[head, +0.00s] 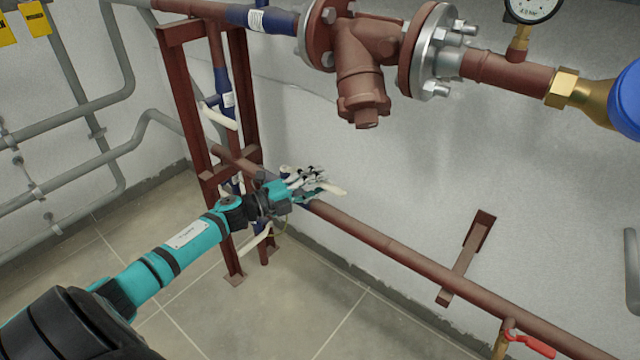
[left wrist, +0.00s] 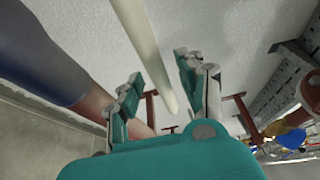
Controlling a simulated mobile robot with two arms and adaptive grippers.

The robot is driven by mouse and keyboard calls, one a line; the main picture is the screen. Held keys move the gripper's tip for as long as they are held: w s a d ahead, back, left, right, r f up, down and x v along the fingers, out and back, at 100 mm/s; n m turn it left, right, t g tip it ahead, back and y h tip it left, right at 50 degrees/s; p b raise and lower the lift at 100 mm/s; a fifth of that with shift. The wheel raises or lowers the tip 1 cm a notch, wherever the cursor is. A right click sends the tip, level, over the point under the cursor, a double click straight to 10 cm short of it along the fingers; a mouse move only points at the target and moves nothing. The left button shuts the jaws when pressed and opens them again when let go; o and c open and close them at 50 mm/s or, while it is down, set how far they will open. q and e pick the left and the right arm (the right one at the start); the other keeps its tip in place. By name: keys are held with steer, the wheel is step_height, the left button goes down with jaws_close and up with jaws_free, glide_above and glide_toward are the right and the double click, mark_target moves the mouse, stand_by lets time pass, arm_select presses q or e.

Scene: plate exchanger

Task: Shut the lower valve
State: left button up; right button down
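A cream valve lever (head: 332,188) sticks out to the right past my left gripper (head: 312,182) in the head view, just above the lower brown pipe. In the left wrist view this long cream lever (left wrist: 142,45) runs between the two spread fingers of my left gripper (left wrist: 165,90), with gaps on both sides. The gripper looks open and holds nothing. It hides the lever's base in the head view. My right gripper is in neither view.
A dark red stand (head: 190,90) rises behind the gripper. The lower brown pipe (head: 400,252) runs along the wall to a red-handled valve (head: 533,346). A large flanged fitting (head: 362,70) hangs above. The tiled floor in front (head: 270,310) is clear.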

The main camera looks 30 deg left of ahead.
arm_select(q)
steer(key=shift+w+d, duration=0.25)
steer(key=shift+w, duration=0.2)
jaws_close()
